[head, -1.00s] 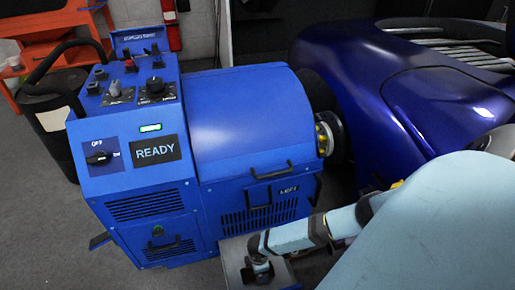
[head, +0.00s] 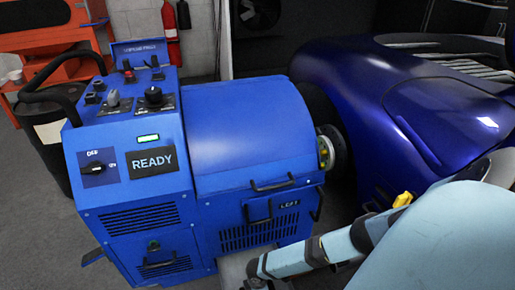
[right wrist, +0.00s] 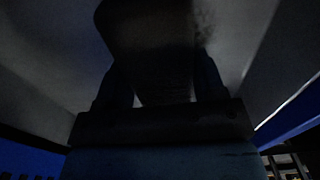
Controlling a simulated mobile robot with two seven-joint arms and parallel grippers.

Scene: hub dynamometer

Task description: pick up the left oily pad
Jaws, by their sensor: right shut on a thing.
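My right arm comes in from the lower right in the head view. Its gripper (head: 258,284) is at the bottom edge, partly cut off, in front of the blue dynamometer. In the right wrist view my right gripper (right wrist: 160,82) has a finger on each side of a dark flat thing (right wrist: 155,40) with a mottled dark patch, seemingly the oily pad, and is shut on it. That view is very dark, so the pad's outline and what it touches are unclear. I cannot make out the pad in the head view. My left gripper is not in view.
The blue dynamometer (head: 250,130), marked LEFT, shows READY on its screen (head: 152,163). A pale grey surface (head: 232,268) lies by the gripper. The blue car (head: 400,100) stands at right, with a hub (head: 326,152) between. A dark bin (head: 48,140) stands left.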

